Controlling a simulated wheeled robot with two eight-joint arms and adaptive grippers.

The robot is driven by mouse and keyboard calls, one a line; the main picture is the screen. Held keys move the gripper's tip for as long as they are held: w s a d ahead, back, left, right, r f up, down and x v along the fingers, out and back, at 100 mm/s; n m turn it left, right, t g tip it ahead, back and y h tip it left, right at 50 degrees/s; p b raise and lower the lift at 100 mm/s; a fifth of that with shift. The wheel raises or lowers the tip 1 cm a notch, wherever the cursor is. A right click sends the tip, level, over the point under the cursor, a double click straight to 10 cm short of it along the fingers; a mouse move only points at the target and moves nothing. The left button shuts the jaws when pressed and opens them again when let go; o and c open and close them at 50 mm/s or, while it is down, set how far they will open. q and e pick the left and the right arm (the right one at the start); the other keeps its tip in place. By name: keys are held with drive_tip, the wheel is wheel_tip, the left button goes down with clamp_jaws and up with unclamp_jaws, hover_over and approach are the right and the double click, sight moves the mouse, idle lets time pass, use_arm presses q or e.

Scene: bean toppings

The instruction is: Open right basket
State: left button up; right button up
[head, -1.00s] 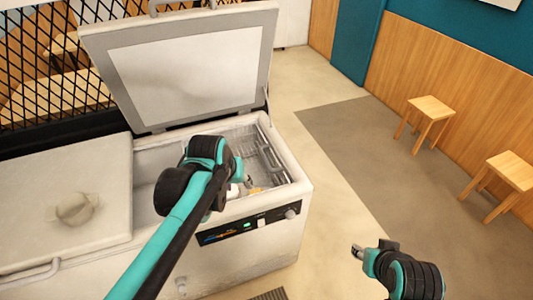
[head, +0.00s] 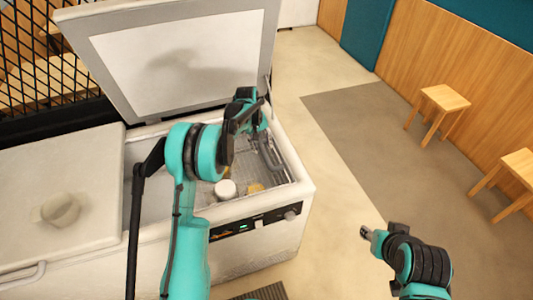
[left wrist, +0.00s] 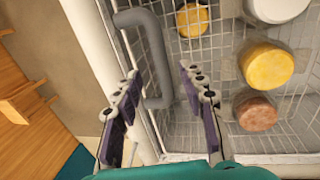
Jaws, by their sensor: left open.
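The white chest freezer has its right lid (head: 180,60) raised. A wire basket (left wrist: 215,135) lies inside at the right, with a grey bar handle (left wrist: 152,50) along its edge near the freezer wall. The handle also shows in the head view (head: 268,158). My left gripper (left wrist: 160,74) is open over the basket. In the left wrist view its two fingers lie on either side of the handle; I cannot tell whether they touch it. My right gripper (head: 368,233) is over the floor right of the freezer; its jaw state is unclear.
A white tub (head: 225,189) and a tan one (head: 256,188) are in the freezer. The wrist view shows yellow tubs (left wrist: 267,66) and a brown one (left wrist: 257,113) near the mesh. The freezer's front rim (head: 250,205) and closed left lid (head: 65,190) are close. Stools (head: 445,98) stand right.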

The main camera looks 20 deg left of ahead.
sight(265, 156)
use_arm(q)
drive_tip(key=f, duration=0.2)
drive_tip(key=f+b, duration=0.1)
drive_tip(key=f, duration=0.1)
drive_tip(key=d+f+b, duration=0.1)
drive_tip(key=f, duration=0.1)
drive_tip(key=shift+w+f, duration=0.35)
clamp_jaws()
